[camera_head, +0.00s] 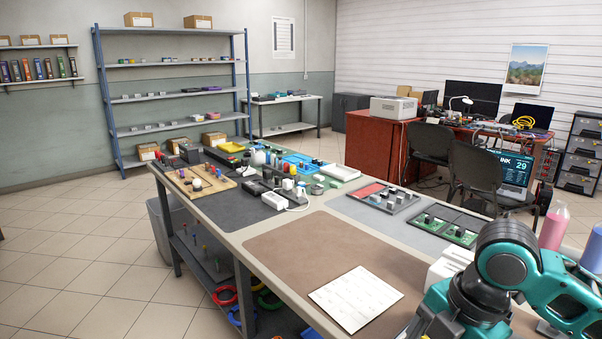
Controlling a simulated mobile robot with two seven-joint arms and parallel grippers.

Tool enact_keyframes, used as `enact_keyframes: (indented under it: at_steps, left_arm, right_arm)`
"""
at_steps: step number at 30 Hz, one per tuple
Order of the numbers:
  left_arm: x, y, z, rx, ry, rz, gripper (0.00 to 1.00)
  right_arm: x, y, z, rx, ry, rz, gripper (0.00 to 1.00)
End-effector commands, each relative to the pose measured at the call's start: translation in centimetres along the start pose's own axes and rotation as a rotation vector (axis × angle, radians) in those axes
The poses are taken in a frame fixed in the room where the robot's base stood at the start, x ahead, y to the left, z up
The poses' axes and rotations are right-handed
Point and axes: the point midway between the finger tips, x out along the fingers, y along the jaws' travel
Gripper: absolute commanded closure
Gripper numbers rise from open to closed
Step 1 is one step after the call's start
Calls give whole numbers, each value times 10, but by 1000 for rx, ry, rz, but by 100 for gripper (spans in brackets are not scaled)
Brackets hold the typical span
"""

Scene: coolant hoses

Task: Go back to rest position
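A teal and black arm of mine (500,275) comes in at the lower right, bent over the near right corner of the long workbench (330,230). No gripper fingers show on it. My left arm and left gripper are out of the picture. Coloured rings that may be coolant hoses, one red (225,295) among them, are on the lower level under the workbench; part of them is hidden by the bench.
A white sheet (356,298) lies on the brown mat (300,255) beside my arm. Boards, small parts and tools crowd the bench's far end. A pink bottle (553,228) stands behind my arm. Chairs (432,143) stand beyond the bench. The tiled floor at left is clear.

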Motion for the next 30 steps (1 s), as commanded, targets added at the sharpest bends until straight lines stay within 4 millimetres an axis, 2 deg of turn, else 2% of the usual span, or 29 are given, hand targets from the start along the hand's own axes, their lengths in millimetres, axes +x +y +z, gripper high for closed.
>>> enact_keyframes:
  at_steps: [1, 4, 9, 14, 20, 24, 30]
  left_arm:
    - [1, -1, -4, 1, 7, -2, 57]
    - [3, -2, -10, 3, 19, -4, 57]
    - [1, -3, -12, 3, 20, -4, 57]
    - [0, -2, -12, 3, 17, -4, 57]
    - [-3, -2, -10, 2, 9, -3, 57]
    - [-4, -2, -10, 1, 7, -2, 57]
    - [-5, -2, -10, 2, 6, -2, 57]
  right_arm:
    - [15, 5, -8, 55, 35, 35, 26]
    - [41, 19, -21, 196, 101, 131, 26]
    - [87, 37, -38, 507, 231, 304, 26]
    - [126, 37, -42, 824, 337, 453, 26]
    - [164, 11, -34, 1165, 409, 606, 26]
    - [186, -22, -28, 1359, 426, 694, 26]
    - [208, -79, -24, 1565, 419, 801, 26]
